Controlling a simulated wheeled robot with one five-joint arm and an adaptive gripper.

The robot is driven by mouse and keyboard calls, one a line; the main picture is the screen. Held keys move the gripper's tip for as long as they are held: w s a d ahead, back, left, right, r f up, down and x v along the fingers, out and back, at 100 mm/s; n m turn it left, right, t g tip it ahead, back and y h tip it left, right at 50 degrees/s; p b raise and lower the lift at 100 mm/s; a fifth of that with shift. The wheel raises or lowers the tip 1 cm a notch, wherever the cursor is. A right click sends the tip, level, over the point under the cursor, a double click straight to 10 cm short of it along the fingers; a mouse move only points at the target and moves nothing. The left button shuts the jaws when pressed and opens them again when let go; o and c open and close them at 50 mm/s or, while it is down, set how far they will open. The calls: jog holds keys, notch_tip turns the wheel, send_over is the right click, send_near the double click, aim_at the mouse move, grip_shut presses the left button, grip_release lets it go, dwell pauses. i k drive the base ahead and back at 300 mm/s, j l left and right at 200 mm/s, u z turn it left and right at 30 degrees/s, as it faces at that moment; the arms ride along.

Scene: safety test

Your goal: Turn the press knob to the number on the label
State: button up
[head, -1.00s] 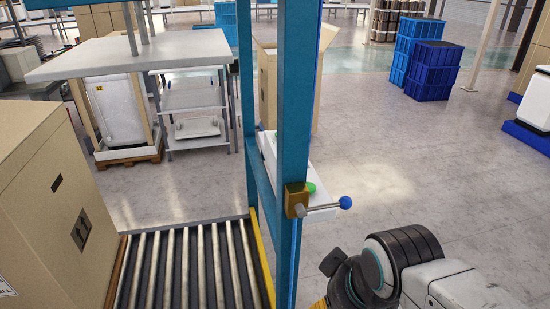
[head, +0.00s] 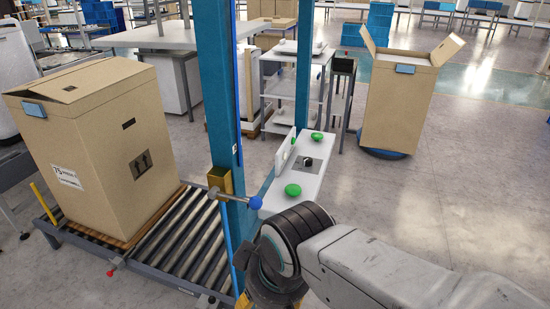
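The press knob (head: 308,161) is a small dark dial on a grey plate on the white control panel (head: 319,178), between two green buttons (head: 293,190). Its pointer setting is too small to read. A label (head: 66,176) with "75" and smaller print is on the front of the large cardboard box at the left; the small print is not legible. My arm reaches in from the lower right, with its dark wrist just below the panel. My gripper's fingers are hidden below the wrist, so their state does not show.
The large cardboard box (head: 108,140) stands on the roller conveyor (head: 178,236). A blue post (head: 218,95) with a brass bracket and blue-ended lever (head: 254,203) stands close left of my arm. An open carton (head: 398,105) stands behind. Floor at the right is clear.

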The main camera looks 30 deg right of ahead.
aim_at(308, 162)
jog(key=i+l+u, duration=0.1)
jog(key=l+u, duration=1.2)
jog(key=k+l+u, duration=0.15)
jog(key=l+u, duration=0.15)
jog(key=u, duration=0.15)
jog(key=l+u, duration=0.55)
jog(key=i+l, duration=0.05)
